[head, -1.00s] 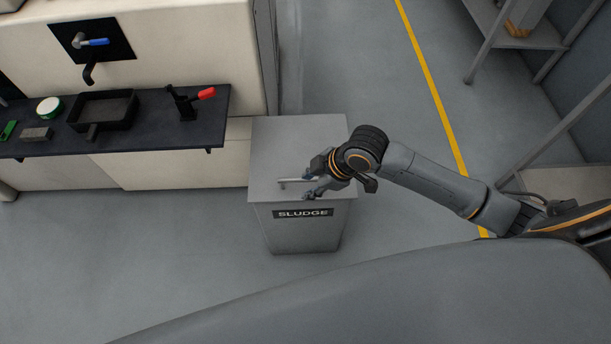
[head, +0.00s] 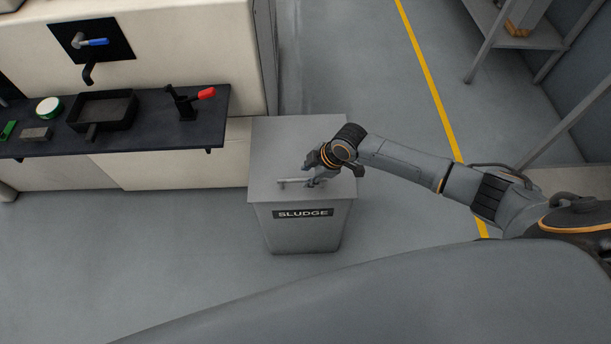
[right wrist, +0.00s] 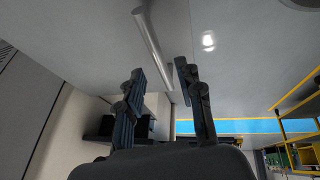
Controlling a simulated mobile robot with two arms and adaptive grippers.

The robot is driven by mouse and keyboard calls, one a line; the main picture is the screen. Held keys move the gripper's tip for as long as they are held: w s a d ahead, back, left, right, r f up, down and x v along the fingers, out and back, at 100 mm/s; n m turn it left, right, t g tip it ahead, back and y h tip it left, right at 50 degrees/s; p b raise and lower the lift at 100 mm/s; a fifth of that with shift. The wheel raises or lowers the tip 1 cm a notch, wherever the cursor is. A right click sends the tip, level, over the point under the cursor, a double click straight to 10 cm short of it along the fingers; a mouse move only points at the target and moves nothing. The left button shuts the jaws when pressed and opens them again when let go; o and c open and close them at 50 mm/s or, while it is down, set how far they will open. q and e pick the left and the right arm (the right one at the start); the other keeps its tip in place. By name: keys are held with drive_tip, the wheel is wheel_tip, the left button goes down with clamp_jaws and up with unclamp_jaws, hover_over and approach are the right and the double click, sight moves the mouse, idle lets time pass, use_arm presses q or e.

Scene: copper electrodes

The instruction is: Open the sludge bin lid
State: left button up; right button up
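The grey sludge bin (head: 305,230) stands on the floor, with a black SLUDGE label on its front. Its flat lid (head: 275,150) is closed. A thin bar handle (head: 290,181) lies along the lid near its front edge. My right gripper (head: 311,181) is at the right end of this handle. In the right wrist view the handle (right wrist: 152,45) runs toward the gap between the fingers of my right gripper (right wrist: 162,75). The fingers are apart, one on each side of the bar's near end; contact cannot be told. My left gripper is not in view.
A dark shelf (head: 150,138) with a black tray (head: 104,110) and a red-handled clamp (head: 188,103) is left of the bin, along a cream cabinet. A grey rack (head: 520,38) stands at the far right. The floor in front of the bin is clear.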

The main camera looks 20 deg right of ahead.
drive_tip(key=shift+x, duration=1.2)
clamp_jaws()
